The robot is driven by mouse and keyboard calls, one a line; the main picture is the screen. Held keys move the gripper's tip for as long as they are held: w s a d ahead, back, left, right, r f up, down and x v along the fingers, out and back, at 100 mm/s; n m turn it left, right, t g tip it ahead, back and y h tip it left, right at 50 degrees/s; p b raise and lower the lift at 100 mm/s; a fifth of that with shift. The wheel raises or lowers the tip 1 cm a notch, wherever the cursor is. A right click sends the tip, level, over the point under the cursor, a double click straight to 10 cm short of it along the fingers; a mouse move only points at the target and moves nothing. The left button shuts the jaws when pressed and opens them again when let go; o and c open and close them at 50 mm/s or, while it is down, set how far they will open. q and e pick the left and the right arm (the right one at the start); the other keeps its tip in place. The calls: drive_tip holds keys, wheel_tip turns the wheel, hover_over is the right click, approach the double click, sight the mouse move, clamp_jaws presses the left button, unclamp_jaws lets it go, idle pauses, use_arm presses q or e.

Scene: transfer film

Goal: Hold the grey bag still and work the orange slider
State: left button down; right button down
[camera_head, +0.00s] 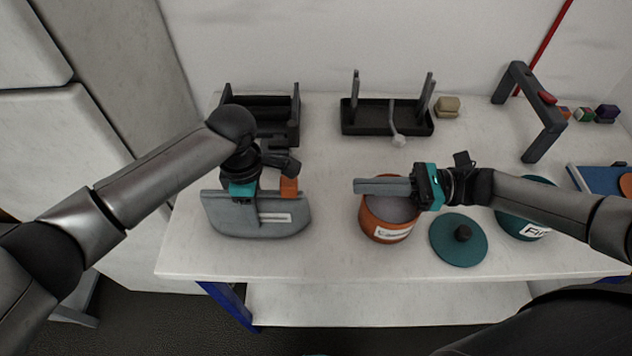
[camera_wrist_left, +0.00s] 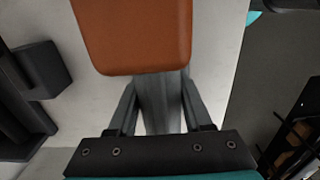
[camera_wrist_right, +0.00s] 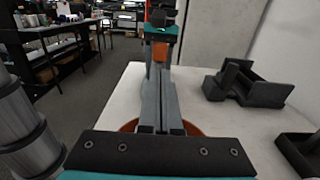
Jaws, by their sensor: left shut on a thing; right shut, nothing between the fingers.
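The grey bag (camera_head: 225,221) lies near the left front of the white table, with a white label strip on its face. The orange slider (camera_head: 289,187) sits at its top edge, right of my left gripper (camera_head: 243,196). My left gripper is shut on the bag's top edge. In the left wrist view the orange slider (camera_wrist_left: 135,35) looms large just beyond the fingers, with grey bag material (camera_wrist_left: 158,100) between them. My right gripper (camera_head: 358,186) is shut and empty, pointing left above an orange pot, apart from the slider.
The orange pot (camera_head: 372,228) stands under my right gripper. A teal lid (camera_head: 447,249) with a black knob lies right of it. A black holder (camera_head: 284,102) and a black tray (camera_head: 362,125) stand at the back. Bare table lies between bag and pot.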

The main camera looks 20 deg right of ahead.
approach(279, 194)
drive_tip(key=a, duration=0.1)
drive_tip(key=w+a+r, duration=0.1)
drive_tip(key=a+r, duration=0.1)
drive_tip(key=shift+w+r, duration=0.1)
drive_tip(key=shift+w, duration=0.2)
drive_tip(key=x, duration=0.5)
drive_tip(key=shift+a, duration=0.3)
use_arm(q)
drive_tip(key=shift+s+d, duration=0.2)
drive_tip(key=shift+d, duration=0.05)
use_arm(e)
drive_tip(key=shift+a, duration=0.55)
use_arm(q)
drive_tip(key=shift+s, duration=0.1)
drive_tip(key=shift+w+a, duration=0.3)
use_arm(e)
drive_tip(key=v, duration=1.5)
drive_tip(key=shift+w, duration=0.3)
